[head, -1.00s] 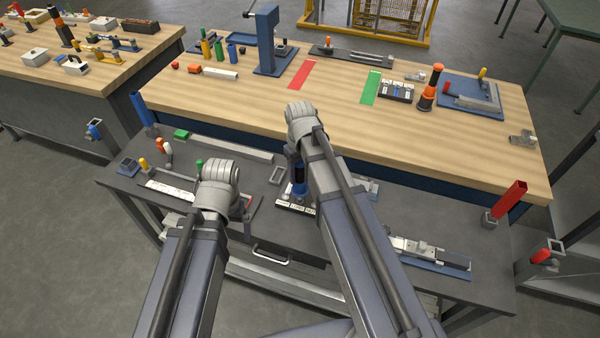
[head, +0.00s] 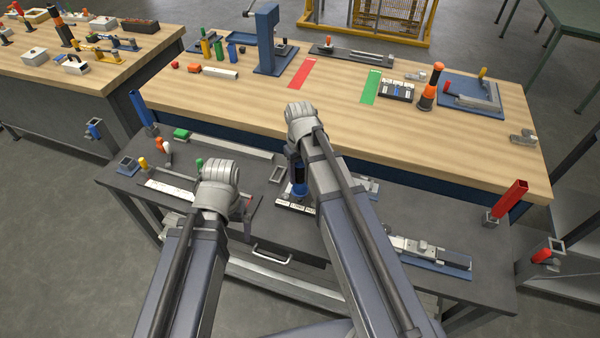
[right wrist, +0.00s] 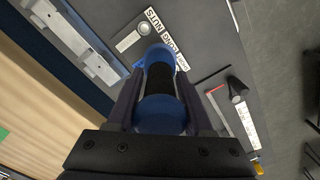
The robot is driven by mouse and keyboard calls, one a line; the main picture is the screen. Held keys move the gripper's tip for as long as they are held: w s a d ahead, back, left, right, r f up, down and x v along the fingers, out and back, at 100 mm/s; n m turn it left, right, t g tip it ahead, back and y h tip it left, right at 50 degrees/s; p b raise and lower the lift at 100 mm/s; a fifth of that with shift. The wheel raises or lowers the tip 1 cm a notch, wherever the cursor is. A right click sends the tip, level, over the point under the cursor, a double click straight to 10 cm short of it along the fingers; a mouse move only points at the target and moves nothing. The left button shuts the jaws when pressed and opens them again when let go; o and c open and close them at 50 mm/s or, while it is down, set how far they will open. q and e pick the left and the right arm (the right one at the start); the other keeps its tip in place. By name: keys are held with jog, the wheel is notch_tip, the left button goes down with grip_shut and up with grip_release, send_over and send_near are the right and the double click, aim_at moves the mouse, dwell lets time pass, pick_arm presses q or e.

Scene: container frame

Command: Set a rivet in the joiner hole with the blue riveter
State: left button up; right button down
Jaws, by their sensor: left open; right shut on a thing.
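My right gripper (right wrist: 160,110) is shut on the blue riveter (right wrist: 164,58), a blue cylinder with a black grip band. The riveter (head: 299,188) also shows below my right wrist in the head view, above the grey bench by a row of white labels. My left arm reaches over the bench to the left, and its wrist hides most of the left gripper (head: 246,212). The left gripper is open, apart from the riveter. Part of a red-edged piece (right wrist: 216,100) shows in the right wrist view. I cannot make out the joiner hole or a rivet.
White labels (head: 296,208) lie beside the riveter. A silver rail piece (right wrist: 82,45) lies near it. A long grey bar (head: 240,150) lies along the back of the bench. A silver fixture on a blue base (head: 430,253) stands right. The wooden table (head: 420,145) is behind.

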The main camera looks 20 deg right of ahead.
jog(key=shift+f+b, duration=0.65)
jog(key=shift+f, duration=0.05)
jog(key=shift+r, duration=0.1)
notch_tip(320, 180, up, 8)
jog(key=p, duration=0.7)
jog(key=shift+f+p, duration=0.25)
jog(key=shift+p, duration=0.1)
jog(key=shift+f, duration=0.15)
